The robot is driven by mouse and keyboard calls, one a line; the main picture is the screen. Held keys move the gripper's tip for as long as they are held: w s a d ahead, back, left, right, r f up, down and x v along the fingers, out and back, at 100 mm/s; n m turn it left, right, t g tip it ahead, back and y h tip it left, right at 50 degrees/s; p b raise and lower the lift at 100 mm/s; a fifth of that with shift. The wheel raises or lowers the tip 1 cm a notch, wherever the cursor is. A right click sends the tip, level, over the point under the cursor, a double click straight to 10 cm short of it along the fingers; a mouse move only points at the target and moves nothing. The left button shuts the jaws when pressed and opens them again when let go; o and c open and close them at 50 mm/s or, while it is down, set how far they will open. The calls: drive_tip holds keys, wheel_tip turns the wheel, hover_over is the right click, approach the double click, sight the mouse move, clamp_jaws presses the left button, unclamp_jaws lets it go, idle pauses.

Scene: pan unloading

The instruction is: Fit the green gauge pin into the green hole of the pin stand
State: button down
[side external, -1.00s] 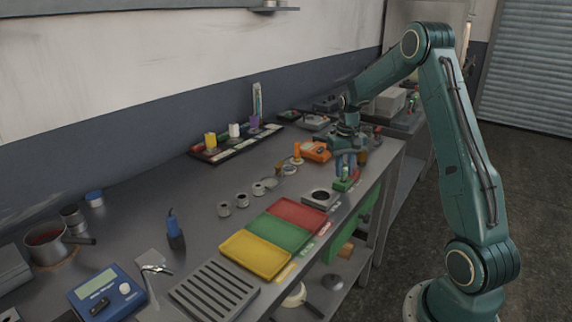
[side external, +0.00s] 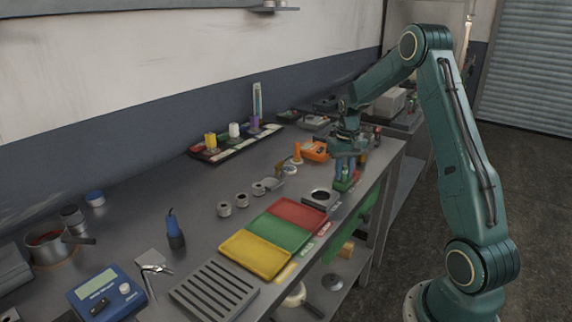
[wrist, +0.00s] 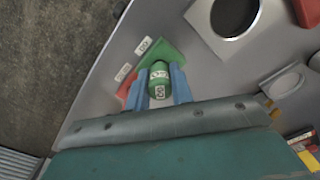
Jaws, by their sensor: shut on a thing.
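The green gauge pin (wrist: 159,78) is between the two blue fingers of my gripper (wrist: 161,88) in the wrist view, with pale labels on it. My gripper (side external: 345,178) is shut on it. The pin stand, with a green part (wrist: 170,52) and a red part (wrist: 126,90), lies directly beyond the pin in the wrist view. In the side view the stand's green part (side external: 344,187) is right below the fingertips at the bench's front edge. The hole is hidden, and I cannot tell whether the pin's lower end is in it.
A grey block with a dark round opening (side external: 320,195) stands left of the stand. Yellow (side external: 255,257), green (side external: 279,232) and red (side external: 318,213) trays lie further left. An orange pin (side external: 297,152) and an orange device (side external: 314,150) stand behind the gripper.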

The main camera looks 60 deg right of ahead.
drive_tip(key=shift+f, duration=0.35)
idle(0.4)
drive_tip(key=c, duration=1.1)
unclamp_jaws()
drive_tip(key=shift+c, duration=0.2)
drive_tip(key=shift+r, duration=0.1)
wheel_tip(320, 180, up, 14)
drive_tip(key=shift+f, duration=0.2)
